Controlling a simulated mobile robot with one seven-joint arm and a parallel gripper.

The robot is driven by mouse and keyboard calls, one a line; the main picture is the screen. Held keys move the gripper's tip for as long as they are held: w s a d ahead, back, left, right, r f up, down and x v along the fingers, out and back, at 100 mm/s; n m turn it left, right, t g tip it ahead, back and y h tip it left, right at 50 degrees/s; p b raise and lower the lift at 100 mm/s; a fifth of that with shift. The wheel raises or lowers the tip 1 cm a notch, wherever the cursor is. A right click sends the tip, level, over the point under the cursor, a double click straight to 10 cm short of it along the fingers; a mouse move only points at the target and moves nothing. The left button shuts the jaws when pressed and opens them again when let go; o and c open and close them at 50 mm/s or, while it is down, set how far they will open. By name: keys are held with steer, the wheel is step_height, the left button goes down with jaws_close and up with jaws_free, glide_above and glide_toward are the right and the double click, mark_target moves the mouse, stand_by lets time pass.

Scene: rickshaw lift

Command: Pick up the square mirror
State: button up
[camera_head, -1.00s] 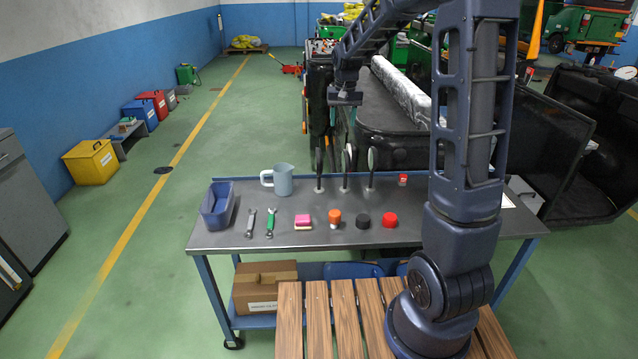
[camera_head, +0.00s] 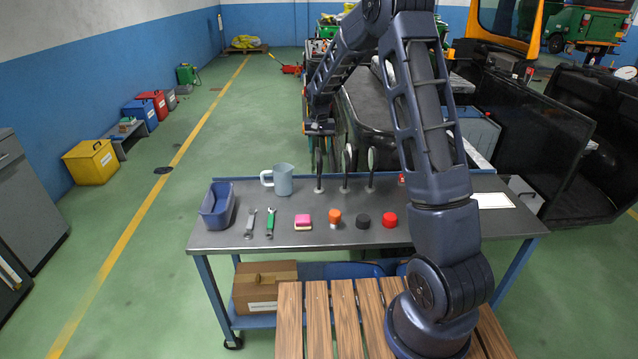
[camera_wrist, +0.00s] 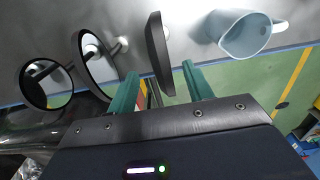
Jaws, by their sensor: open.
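Three dark-backed mirrors stand upright on stems on the metal table (camera_head: 275,236). The leftmost mirror (camera_head: 319,166) shows nearly edge-on, as a straight-sided dark slab (camera_wrist: 158,52) in the wrist view; it may be the square one, but its face is hidden. The middle mirror (camera_head: 347,162) looks oval in the wrist view (camera_wrist: 97,62), and the right one (camera_head: 371,162) looks round there (camera_wrist: 45,84). My gripper (camera_head: 319,134) is above and behind the leftmost mirror. Its teal fingers (camera_wrist: 160,86) are open, with that mirror's edge appearing between them; contact cannot be told.
A light-blue pitcher (camera_head: 283,180) stands left of the mirrors, beside a blue bin (camera_head: 216,206). A dark vehicle body (camera_head: 385,115) is behind the table.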

mark_target(319, 173)
steer(key=shift+f, duration=3.55)
steer(key=shift+c, duration=0.2)
jaws_close()
